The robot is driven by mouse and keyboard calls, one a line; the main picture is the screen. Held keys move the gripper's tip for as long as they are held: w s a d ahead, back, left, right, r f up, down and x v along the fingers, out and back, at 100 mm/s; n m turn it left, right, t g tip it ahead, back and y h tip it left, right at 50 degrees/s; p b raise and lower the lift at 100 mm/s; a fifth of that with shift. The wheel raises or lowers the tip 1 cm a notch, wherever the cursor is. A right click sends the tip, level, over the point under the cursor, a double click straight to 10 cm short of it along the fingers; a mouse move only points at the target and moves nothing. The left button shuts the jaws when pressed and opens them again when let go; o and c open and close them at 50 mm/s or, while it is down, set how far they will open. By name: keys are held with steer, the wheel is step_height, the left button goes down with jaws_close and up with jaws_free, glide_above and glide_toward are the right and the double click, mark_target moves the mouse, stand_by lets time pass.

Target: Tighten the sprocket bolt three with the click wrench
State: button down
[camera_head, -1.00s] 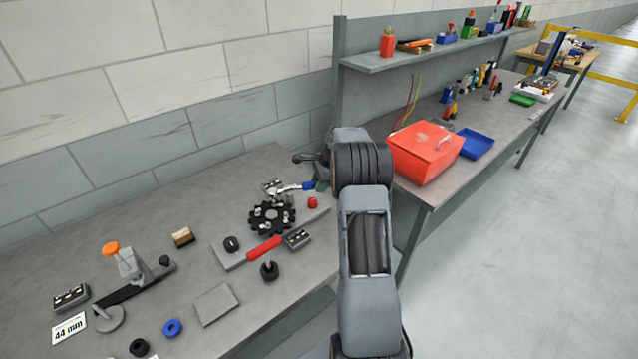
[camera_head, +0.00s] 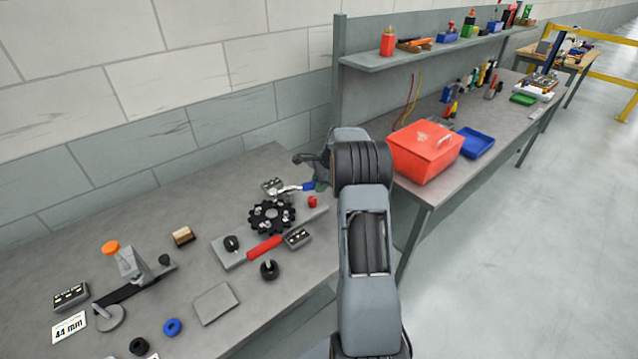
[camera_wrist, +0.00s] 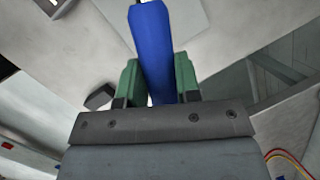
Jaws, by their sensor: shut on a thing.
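The click wrench has a blue handle (camera_head: 308,187) and a silver head (camera_head: 285,190). My gripper (camera_wrist: 157,66) is shut on the blue handle, which stands between its green fingers in the wrist view (camera_wrist: 150,40). In the head view, the wrench head is at the far edge of the black toothed sprocket (camera_head: 257,222). Several pale bolts show on the sprocket's face. I cannot tell which is bolt three, or whether the wrench head sits on a bolt. My arm hides part of the gripper in the head view.
A red handle (camera_head: 264,248), a small dark box (camera_head: 298,237) and a red cap (camera_head: 312,201) lie close around the sprocket. A black knob (camera_head: 269,270) stands in front. An orange-knobbed fixture (camera_head: 128,262) is at left. A red box (camera_head: 425,155) sits on the right bench.

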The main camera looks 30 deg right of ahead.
steer(key=shift+f, duration=0.1)
stand_by(0.8)
steer(key=c, duration=1.4)
jaws_free()
jaws_close()
